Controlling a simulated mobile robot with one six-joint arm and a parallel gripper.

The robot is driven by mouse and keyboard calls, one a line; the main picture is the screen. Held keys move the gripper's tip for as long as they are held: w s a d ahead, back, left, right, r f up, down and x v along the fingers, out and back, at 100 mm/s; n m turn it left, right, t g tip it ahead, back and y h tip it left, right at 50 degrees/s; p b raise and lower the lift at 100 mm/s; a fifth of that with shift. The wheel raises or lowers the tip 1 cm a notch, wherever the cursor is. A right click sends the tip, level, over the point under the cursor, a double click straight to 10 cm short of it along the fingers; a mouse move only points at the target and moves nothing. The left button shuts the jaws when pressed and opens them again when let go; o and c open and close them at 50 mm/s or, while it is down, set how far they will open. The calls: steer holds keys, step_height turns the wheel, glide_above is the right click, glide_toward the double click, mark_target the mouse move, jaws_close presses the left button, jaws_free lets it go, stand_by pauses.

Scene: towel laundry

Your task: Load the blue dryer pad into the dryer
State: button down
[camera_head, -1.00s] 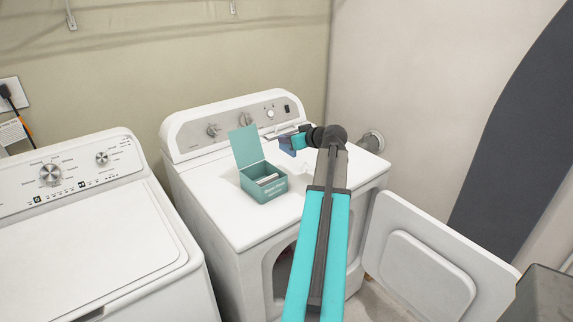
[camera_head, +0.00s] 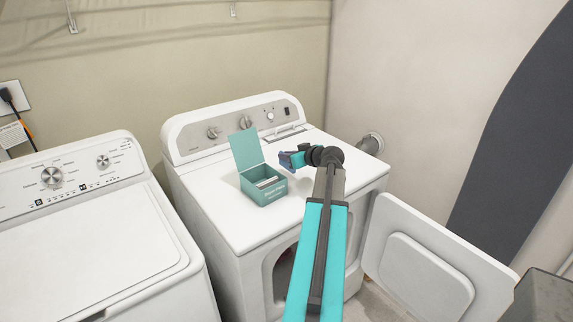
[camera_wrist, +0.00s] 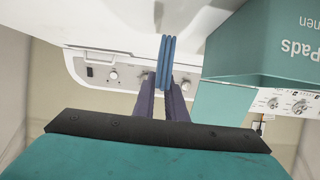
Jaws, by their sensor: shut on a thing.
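The blue dryer pad (camera_wrist: 166,62) is held between the two dark fingers of my gripper (camera_wrist: 164,88) in the wrist view. It shows edge-on there, as thin blue strips. In the head view my gripper (camera_head: 291,160) is above the dryer top, just right of the teal box; the pad is small and partly covered there. The white dryer (camera_head: 232,222) has its front door (camera_head: 425,262) swung open to the right. Part of its dark opening (camera_head: 283,270) shows at the front, and my arm hides the rest.
An open teal pad box (camera_head: 264,192) with its lid up stands on the dryer top, close to my gripper; it also shows in the wrist view (camera_wrist: 272,50). A white washer (camera_head: 95,245) stands to the left. A wall vent pipe (camera_head: 372,143) is behind right.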

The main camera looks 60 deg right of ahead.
mark_target(280, 163)
steer(key=shift+f+p, duration=0.4)
steer(key=shift+f, duration=1.4)
steer(key=shift+f+b, duration=0.15)
steer(key=shift+b, duration=0.15)
steer(key=c, duration=1.8)
jaws_free()
steer(key=shift+r+p, duration=0.25)
steer(key=shift+p, duration=0.15)
steer(key=b+v, duration=0.3)
steer(key=v, duration=0.9)
steer(key=shift+o, duration=0.6)
steer(key=shift+s+f, duration=0.1)
steer(key=shift+f, duration=0.1)
